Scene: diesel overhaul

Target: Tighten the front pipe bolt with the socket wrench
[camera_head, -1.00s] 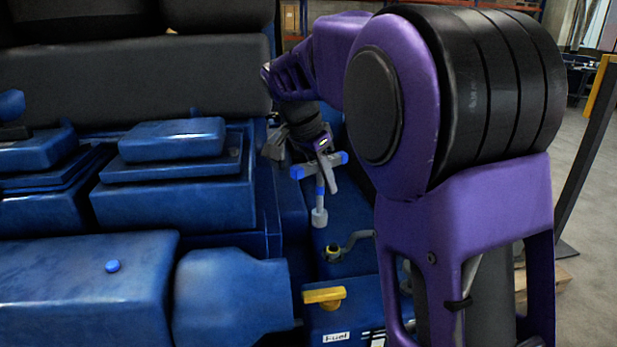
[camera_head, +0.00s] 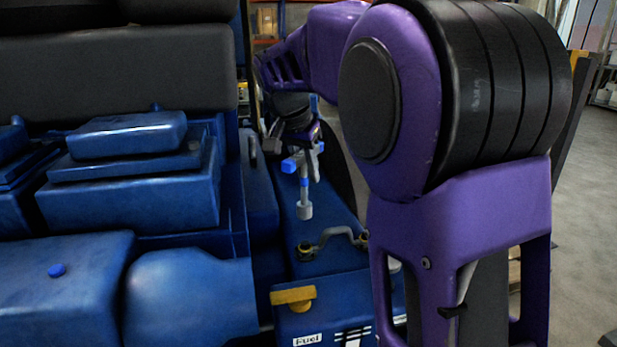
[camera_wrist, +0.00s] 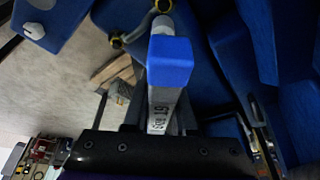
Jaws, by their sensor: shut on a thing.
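My gripper (camera_head: 314,148) is shut on the socket wrench (camera_head: 304,190). The wrench is a T shape with a grey bar, blue ends and a shaft hanging down to a grey socket. In the wrist view one blue end of the wrench (camera_wrist: 171,62) faces the camera and covers part of what lies below. A grey bent pipe (camera_head: 335,235) has a yellow-ringed bolt at its left end (camera_head: 305,251) and another at its right end (camera_head: 362,240). In the head view the socket appears above the pipe, apart from both bolts. The pipe also shows in the wrist view (camera_wrist: 132,34).
The blue engine block (camera_head: 130,190) fills the left side. A yellow handle (camera_head: 293,296) sits in front of the pipe on the blue part marked Fuel. My purple arm covers the right of that part. Open floor (camera_head: 590,240) lies at the right.

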